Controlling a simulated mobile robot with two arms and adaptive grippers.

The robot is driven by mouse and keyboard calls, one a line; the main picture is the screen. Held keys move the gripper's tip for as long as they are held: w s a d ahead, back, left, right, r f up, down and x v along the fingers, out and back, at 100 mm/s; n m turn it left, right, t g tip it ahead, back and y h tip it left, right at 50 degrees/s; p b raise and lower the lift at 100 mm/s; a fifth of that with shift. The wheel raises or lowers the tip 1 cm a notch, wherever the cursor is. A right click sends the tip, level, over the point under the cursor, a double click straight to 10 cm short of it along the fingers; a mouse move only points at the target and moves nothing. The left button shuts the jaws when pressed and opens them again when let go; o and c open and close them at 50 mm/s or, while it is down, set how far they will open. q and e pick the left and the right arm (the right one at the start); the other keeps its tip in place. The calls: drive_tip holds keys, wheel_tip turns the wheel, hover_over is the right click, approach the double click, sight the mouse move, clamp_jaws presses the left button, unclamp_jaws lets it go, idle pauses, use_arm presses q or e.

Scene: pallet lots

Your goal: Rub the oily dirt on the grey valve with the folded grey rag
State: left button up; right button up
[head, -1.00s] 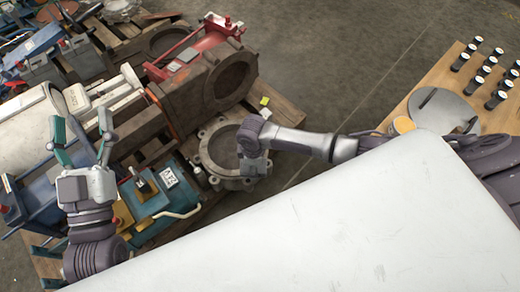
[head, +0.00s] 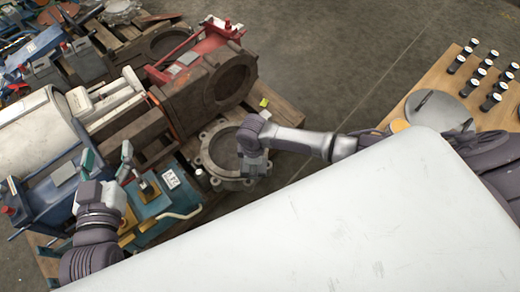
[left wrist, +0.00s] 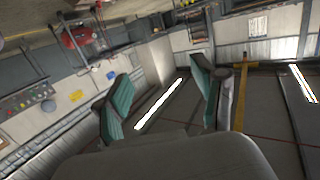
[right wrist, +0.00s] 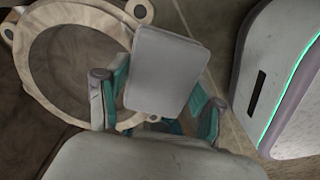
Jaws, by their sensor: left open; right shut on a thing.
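The grey valve (head: 208,158), a round flanged ring with bolt lugs and a dark brown inside, lies at the pallet's near right corner. It fills the upper left of the right wrist view (right wrist: 30,75). My right gripper (head: 252,166) is over the valve's right side. It is shut on the folded grey rag (right wrist: 165,70), a flat, pale grey rectangle that covers part of the valve's rim from that camera. I cannot tell whether rag and valve touch, nor pick out the oily dirt. My left gripper (head: 107,164) is open and empty above the blue equipment.
A rusty brown and red valve body (head: 228,85) stands behind the grey valve. A teal box (head: 165,203) with a white label is to its left. A wooden table (head: 440,82) with several black cylinders is at right. Bare floor (head: 330,60) lies between.

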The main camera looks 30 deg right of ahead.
drive_tip(key=shift+r+p, duration=0.5)
drive_tip(key=shift+p, duration=0.05)
drive_tip(key=shift+r+p, duration=0.3)
drive_tip(key=shift+p, duration=0.05)
drive_tip(key=shift+r, duration=0.2)
drive_tip(key=shift+r+p, duration=0.3)
drive_tip(key=shift+p, duration=0.3)
drive_tip(key=shift+r+p, duration=0.3)
drive_tip(key=shift+p, duration=0.1)
use_arm(q)
drive_tip(key=s+a+f+g+y, duration=0.1)
drive_tip(key=s+a+f+g, duration=0.2)
drive_tip(key=s+f+g, duration=0.3)
drive_tip(key=s+a+f+g+y+p, duration=0.1)
drive_tip(key=s+a+f+g+y, duration=0.1)
drive_tip(key=s+f+g, duration=0.4)
drive_tip(key=shift+s+a+n, duration=0.4)
drive_tip(key=shift+s+a, duration=0.4)
drive_tip(key=shift+s, duration=1.05)
use_arm(e)
drive_tip(key=shift+r, duration=0.5)
use_arm(q)
drive_tip(key=shift+f, duration=0.1)
